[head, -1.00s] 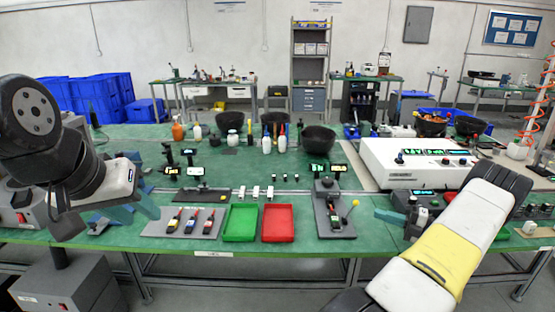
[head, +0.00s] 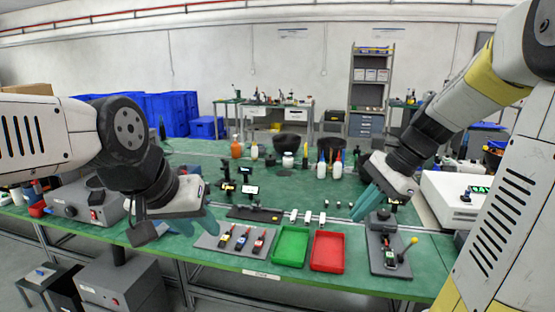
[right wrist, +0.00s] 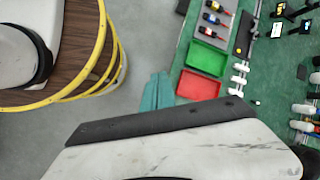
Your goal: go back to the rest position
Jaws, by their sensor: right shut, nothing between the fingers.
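My left gripper (head: 200,224), with teal fingers, hangs over the front left of the green bench, left of the grey mat. Its fingers overlap the arm and bench, so their gap is unclear. My right gripper (head: 366,201) is shut and empty, raised above the bench near the grey fixture with the yellow-knobbed lever (head: 388,258). Its teal fingers lie together in the right wrist view (right wrist: 157,92), with floor behind them and the trays beyond.
A green tray (head: 291,263) and a red tray (head: 327,268) lie at the bench front, beside a grey mat (head: 209,241) with several small devices. Bottles and black bowls stand behind. A white instrument (head: 444,207) is at right.

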